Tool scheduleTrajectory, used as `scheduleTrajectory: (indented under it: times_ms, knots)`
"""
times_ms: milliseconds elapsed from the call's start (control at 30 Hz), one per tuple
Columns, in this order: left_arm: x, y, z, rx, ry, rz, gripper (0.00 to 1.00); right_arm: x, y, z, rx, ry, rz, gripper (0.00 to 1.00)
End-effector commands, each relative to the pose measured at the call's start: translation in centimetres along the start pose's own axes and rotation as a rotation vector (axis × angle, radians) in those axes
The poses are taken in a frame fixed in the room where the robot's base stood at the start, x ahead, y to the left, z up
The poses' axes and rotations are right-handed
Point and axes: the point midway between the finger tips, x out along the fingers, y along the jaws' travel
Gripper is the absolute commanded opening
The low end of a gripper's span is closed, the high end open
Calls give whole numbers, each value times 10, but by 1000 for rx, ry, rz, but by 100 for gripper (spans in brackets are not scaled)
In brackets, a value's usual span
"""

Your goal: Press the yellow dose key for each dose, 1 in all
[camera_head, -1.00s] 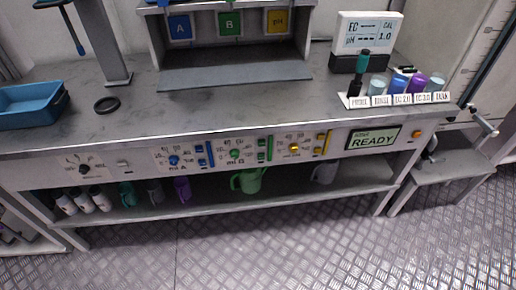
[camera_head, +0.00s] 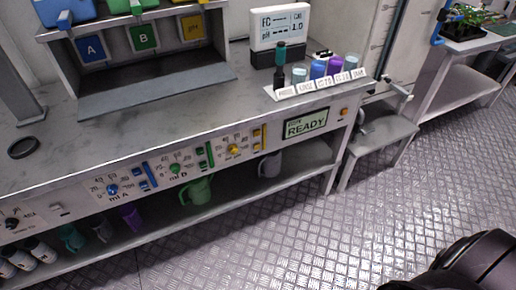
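The yellow keys (camera_head: 257,138) are on the bench's front panel, to the right of a yellow knob (camera_head: 233,149). They are small and upright, and nothing covers them. A display (camera_head: 306,124) to their right reads READY. Neither of my grippers is in view. A dark rounded part at the lower right looks like part of my own arm, far from the keys.
Blue keys (camera_head: 146,175) and green keys (camera_head: 205,155) sit left on the same panel. The bench top (camera_head: 150,120) holds a meter (camera_head: 279,27) and a rack of tubes. A low stool (camera_head: 382,133) stands right of the bench. The metal floor in front is clear.

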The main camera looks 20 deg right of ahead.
Motion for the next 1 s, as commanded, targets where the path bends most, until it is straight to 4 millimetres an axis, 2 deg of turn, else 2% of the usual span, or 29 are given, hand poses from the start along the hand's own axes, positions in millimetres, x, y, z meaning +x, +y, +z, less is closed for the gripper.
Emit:
scheduleTrajectory:
  times_ms: [33,300,333,1000]
  knots:
    - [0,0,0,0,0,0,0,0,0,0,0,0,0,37]
    - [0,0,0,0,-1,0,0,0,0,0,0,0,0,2]
    - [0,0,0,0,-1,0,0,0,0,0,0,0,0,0]
    - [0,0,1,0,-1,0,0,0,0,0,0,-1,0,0]
